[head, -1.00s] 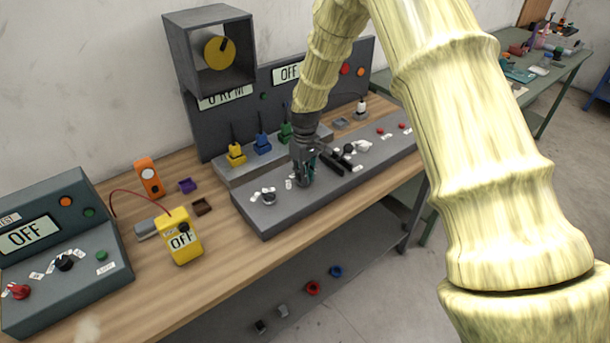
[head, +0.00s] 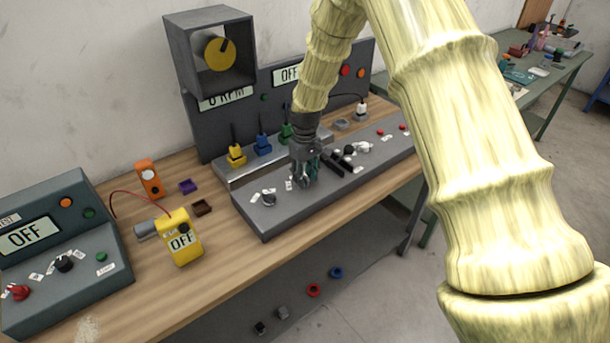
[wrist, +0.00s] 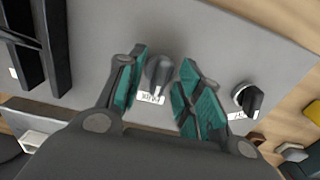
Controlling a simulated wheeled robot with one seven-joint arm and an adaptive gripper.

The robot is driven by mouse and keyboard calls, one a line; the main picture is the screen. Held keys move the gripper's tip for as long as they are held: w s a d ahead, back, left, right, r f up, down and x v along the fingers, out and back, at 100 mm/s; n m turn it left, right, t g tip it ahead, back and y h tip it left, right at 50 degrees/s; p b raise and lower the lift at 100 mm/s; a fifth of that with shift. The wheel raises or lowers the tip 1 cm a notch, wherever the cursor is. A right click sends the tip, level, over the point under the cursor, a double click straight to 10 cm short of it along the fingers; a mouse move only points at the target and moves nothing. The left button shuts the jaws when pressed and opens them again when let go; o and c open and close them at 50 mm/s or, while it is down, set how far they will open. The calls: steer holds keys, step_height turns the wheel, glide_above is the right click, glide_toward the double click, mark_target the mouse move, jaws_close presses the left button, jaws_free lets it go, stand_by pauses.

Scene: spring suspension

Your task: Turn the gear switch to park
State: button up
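A grey rotary knob (wrist: 158,72) with a small white label (wrist: 150,98) sits on the grey panel in the wrist view. The label is upside down and too small to read surely. My gripper (wrist: 158,88) is open, its teal-padded fingers on either side of this knob, with a gap to each side. In the head view my gripper (head: 306,180) points down over the grey control panel (head: 265,222) and hides this knob. A second dark knob (wrist: 250,98) stands to the right in the wrist view; it also shows left of my gripper in the head view (head: 268,198).
Two black levers (wrist: 50,50) rise close beside my gripper. Yellow, blue and green plugs stand behind the panel. A yellow meter (head: 180,240) and a panel box (head: 60,245) reading OFF are to the left on the wooden bench.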

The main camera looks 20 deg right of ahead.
step_height(320, 180, up, 12)
stand_by(0.8)
steer(key=shift+s+f, duration=0.1)
steer(key=shift+f, duration=0.05)
